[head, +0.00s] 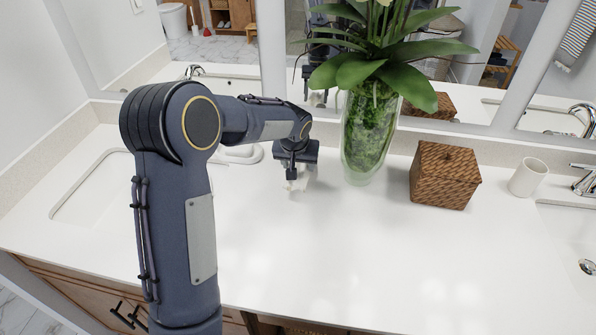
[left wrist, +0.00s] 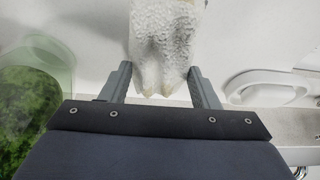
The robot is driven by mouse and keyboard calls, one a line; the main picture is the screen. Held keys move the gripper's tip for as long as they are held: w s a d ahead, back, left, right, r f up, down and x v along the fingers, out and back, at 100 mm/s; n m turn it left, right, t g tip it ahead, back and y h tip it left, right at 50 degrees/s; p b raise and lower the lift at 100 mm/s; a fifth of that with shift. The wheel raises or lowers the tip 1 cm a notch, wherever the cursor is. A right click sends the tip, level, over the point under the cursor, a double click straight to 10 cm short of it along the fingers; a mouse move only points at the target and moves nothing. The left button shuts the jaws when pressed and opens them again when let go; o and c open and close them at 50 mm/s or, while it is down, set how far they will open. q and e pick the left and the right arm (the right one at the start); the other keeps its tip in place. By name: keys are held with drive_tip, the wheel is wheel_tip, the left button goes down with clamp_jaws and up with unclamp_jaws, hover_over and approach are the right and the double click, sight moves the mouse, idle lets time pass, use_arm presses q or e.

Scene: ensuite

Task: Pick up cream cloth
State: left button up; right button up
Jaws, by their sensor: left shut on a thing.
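The cream cloth (left wrist: 161,40) is a bumpy, off-white piece between the two fingers of my left gripper (left wrist: 160,76) in the left wrist view. Its near end is pinched into folds, and its far end runs out of the top of that view. In the head view my left gripper (head: 292,178) points down over the white counter, left of the glass vase. It is shut on the cloth, of which only a small pale bit shows below it. I cannot tell whether the cloth touches the counter. My right gripper is not in view.
A glass vase (head: 366,145) with green filling and a plant stands just right of the gripper. Further right are a woven box (head: 444,177) and a white cup (head: 528,177). A white dish (head: 240,154) lies left. The front counter (head: 350,260) is clear.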

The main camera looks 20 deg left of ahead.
use_arm(q)
drive_tip(key=s+r, duration=0.1)
drive_tip(key=r, duration=0.1)
drive_tip(key=s+d+r, duration=0.1)
drive_tip(key=s+r, duration=0.1)
drive_tip(key=s+d+r+b, duration=0.1)
drive_tip(key=s+r, duration=0.1)
drive_tip(key=shift+d+r, duration=0.1)
drive_tip(key=shift+d, duration=0.15)
drive_tip(key=s+d+r+b, duration=0.1)
drive_tip(key=s+d+r, duration=0.2)
drive_tip(key=s, duration=0.4)
drive_tip(key=shift+s+d+r+b, duration=0.2)
drive_tip(key=shift+s+d+b, duration=0.05)
drive_tip(key=shift+s+b, duration=0.1)
